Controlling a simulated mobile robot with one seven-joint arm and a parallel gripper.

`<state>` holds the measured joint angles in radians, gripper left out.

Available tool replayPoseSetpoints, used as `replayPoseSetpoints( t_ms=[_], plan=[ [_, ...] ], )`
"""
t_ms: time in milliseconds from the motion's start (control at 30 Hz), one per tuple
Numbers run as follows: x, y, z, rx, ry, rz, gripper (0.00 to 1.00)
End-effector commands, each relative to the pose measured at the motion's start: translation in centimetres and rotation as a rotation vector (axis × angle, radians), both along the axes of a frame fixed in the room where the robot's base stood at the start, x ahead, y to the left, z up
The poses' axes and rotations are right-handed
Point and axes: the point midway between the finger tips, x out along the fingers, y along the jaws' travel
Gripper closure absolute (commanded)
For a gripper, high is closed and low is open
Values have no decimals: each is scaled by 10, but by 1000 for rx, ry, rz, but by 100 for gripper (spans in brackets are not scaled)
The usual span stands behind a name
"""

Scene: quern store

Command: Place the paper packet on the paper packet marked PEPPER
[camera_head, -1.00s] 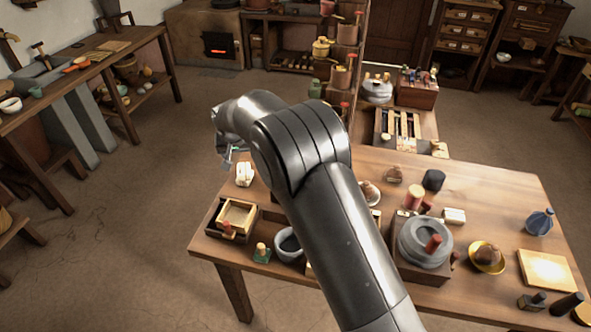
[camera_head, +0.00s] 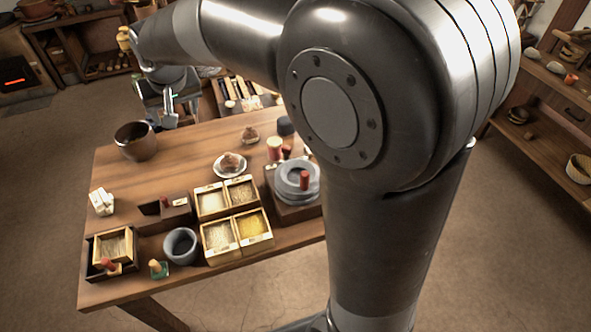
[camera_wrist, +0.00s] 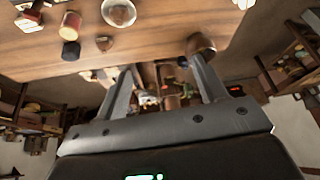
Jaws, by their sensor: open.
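White paper packets (camera_head: 101,202) sit together near the left edge of the table in the head view. They look like two or more small packets close together, and I cannot read any marking on them. A white patch (camera_wrist: 243,4) at the top edge of the wrist view may be the same packets. My gripper (camera_head: 168,112) is beyond the table's far edge, up and right of the packets in the picture and well apart from them. In the wrist view my gripper (camera_wrist: 162,62) is open, with nothing between its fingers.
A brown bowl (camera_head: 135,141) stands on the table's far left, close to my gripper. Open spice boxes (camera_head: 212,203), a grey mortar (camera_head: 181,246), a plate (camera_head: 230,165) and a quern (camera_head: 297,181) crowd the middle and front. My arm hides the table's right side.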

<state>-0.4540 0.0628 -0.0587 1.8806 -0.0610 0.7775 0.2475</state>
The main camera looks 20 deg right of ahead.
Motion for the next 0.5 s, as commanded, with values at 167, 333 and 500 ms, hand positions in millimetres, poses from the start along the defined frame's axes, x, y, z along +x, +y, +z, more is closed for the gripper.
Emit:
replayPoseSetpoints(
  t_ms=[167, 333, 500],
  plan=[
    [-52, -68, 25, 6, -17, -50, 35],
    [-108, -119, 34, 2, -33, -89, 35],
    [-167, -158, 30, -6, -50, -131, 35]
  ],
)
